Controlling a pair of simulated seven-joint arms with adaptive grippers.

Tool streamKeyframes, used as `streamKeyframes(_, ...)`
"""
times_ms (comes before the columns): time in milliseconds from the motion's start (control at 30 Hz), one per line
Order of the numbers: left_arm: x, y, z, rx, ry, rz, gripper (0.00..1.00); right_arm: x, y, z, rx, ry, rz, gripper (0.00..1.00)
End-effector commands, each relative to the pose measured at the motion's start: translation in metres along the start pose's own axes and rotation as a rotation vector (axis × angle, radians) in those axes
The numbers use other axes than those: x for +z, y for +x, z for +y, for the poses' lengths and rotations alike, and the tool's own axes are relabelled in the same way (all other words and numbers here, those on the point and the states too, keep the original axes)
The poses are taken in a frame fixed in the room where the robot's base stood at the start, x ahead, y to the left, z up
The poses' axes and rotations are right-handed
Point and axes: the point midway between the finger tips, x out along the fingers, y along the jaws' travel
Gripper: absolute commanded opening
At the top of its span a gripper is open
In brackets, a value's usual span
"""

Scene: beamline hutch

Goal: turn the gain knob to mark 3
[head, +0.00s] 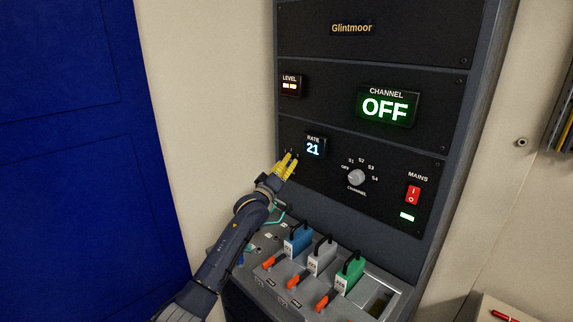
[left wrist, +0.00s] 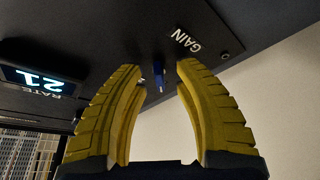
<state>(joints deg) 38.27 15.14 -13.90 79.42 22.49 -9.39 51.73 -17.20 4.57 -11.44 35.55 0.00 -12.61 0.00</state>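The gain knob is mostly hidden behind my left gripper (head: 287,164) in the head view. In the left wrist view a small blue part (left wrist: 158,75), apparently the knob or its pointer, sits on the dark panel beside the GAIN label (left wrist: 186,40). The two yellow fingers of my left gripper (left wrist: 158,85) are apart, one on each side of it, with gaps showing. I cannot tell which mark the knob points to. My right gripper is in neither view.
The RATE display (head: 314,146) reads 21 just above my gripper. The CHANNEL knob (head: 356,177) and red MAINS switch (head: 413,194) are further right. Below stand blue (head: 298,240), grey (head: 321,256) and green (head: 349,275) blocks with black handles. The CHANNEL display (head: 386,108) reads OFF.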

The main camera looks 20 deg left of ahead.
Motion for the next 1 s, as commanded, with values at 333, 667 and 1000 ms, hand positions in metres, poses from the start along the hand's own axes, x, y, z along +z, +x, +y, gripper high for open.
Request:
streamKeyframes(333,-0.0001,0.005,0.0,0.0,0.0,0.0,0.31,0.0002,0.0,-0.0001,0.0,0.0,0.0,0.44)
streamKeyframes(667,-0.0001,0.0049,0.0001,0.0,0.0,0.0,0.1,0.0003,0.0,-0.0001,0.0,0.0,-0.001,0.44)
streamKeyframes(1000,-0.0002,0.0048,0.0001,0.0,0.001,0.0,0.0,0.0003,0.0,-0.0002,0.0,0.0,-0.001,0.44)
